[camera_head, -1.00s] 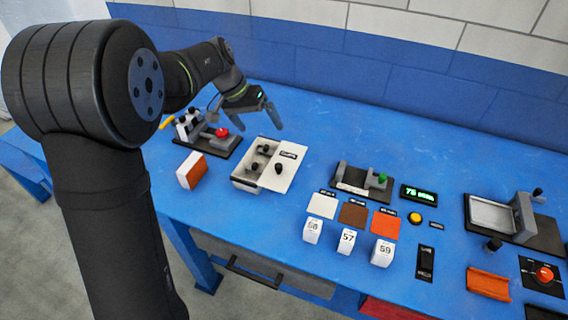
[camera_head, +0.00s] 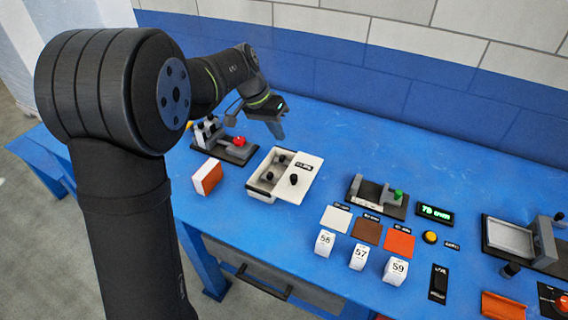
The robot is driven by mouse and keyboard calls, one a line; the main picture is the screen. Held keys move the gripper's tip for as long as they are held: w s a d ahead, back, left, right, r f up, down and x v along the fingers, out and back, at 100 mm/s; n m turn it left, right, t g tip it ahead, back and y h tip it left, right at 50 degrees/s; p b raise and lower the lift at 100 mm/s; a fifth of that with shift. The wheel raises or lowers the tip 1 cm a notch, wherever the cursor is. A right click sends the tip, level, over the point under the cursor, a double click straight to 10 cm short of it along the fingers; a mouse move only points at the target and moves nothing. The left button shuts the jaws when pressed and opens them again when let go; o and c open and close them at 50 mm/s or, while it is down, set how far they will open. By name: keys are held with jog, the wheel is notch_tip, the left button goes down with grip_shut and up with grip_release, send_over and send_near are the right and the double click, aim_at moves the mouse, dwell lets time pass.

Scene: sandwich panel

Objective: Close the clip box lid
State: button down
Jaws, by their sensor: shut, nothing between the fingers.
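The clip box (camera_head: 263,196) is a white open-topped box on the blue table, left of the middle. Its white lid (camera_head: 307,171), with a dark label and a black knob, covers the right part. The left part is open and shows dark clips (camera_head: 269,176) inside. My gripper (camera_head: 279,136) is shut and empty, pointing down above and behind the box, apart from the lid. The exact height of its fingertips above the table is hard to tell.
A fixture with a red knob (camera_head: 240,141) stands close left of my gripper. A white and brown block (camera_head: 207,177) is left of the box. A fixture with a green knob (camera_head: 397,195) and several tiles and numbered blocks lie to the right.

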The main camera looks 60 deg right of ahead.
jog(key=s+f+m, duration=0.3)
jog(key=s+m, duration=0.4)
jog(key=m, duration=0.5)
jog(key=m+y, duration=0.1)
send_over(305, 185)
notch_tip(305, 185, down, 10)
jog(key=shift+a, duration=0.1)
jog(key=shift+w+a, duration=0.15)
jog(key=shift+w, duration=0.65)
jog(key=w, duration=0.9)
jog(key=shift+w, duration=0.5)
